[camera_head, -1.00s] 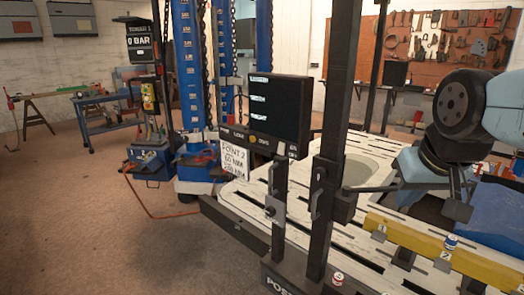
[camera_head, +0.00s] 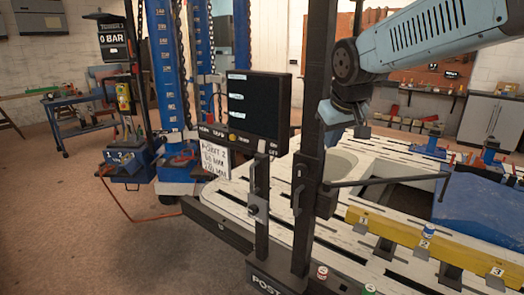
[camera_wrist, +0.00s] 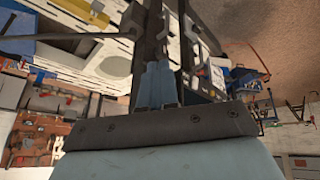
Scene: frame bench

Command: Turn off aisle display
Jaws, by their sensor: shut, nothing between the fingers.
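The aisle display (camera_head: 257,104) is a black monitor on a dark post, left of centre in the head view. Its screen is dark with a few pale lines of text. A strip of small buttons (camera_head: 236,137) runs below the screen, with one yellow button and an ON/OFF label near its right end. My gripper (camera_head: 352,116) is right of the display and apart from it, close to the tall dark upright. In the wrist view the blue fingers (camera_wrist: 158,70) are together and empty. I cannot make out the display's screen in the wrist view.
The tall dark upright (camera_head: 312,180) stands between my gripper and the display. A slotted white bench (camera_head: 235,195) and a yellow numbered beam (camera_head: 400,232) with small cans lie below. A white handwritten sign (camera_head: 215,159) hangs under the display.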

